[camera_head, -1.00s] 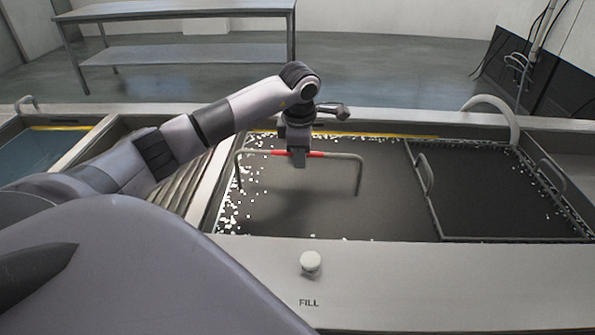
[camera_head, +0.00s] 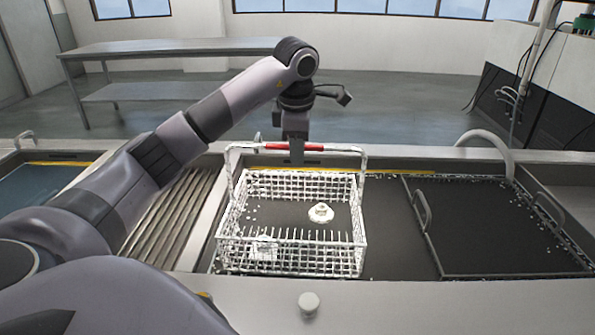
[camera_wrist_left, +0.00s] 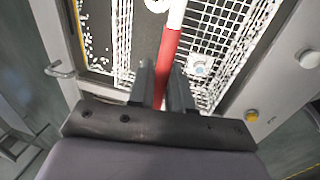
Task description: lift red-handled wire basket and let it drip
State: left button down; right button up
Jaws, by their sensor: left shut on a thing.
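The wire basket (camera_head: 290,258) is a white mesh box with a tall handle that has a red grip (camera_head: 313,147). It hangs above the dark liquid of the tank (camera_head: 385,225), with white parts (camera_head: 321,212) inside. My left gripper (camera_head: 296,158) is shut on the red grip at the top of the handle. In the left wrist view the red grip (camera_wrist_left: 167,62) runs between the two fingers, with the mesh below. Whether the basket's bottom is fully clear of the liquid is hard to tell. My right gripper is not in view.
A dark lidded or framed section (camera_head: 490,225) with side handles lies right of the basket. A ribbed draining rack (camera_head: 165,220) lies to the left, with a blue-liquid basin (camera_head: 40,195) beyond it. A white knob (camera_head: 308,302) stands on the front ledge. A hose (camera_head: 490,140) curves over the back edge.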

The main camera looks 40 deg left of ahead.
pick_arm(q)
notch_tip(320, 180, up, 7)
jog(key=shift+r+p, duration=0.1)
jog(key=shift+p, duration=0.45)
jog(key=shift+r, duration=0.7)
jog(key=shift+r+p, duration=1.05)
jog(key=shift+p, duration=0.45)
dwell(3.9)
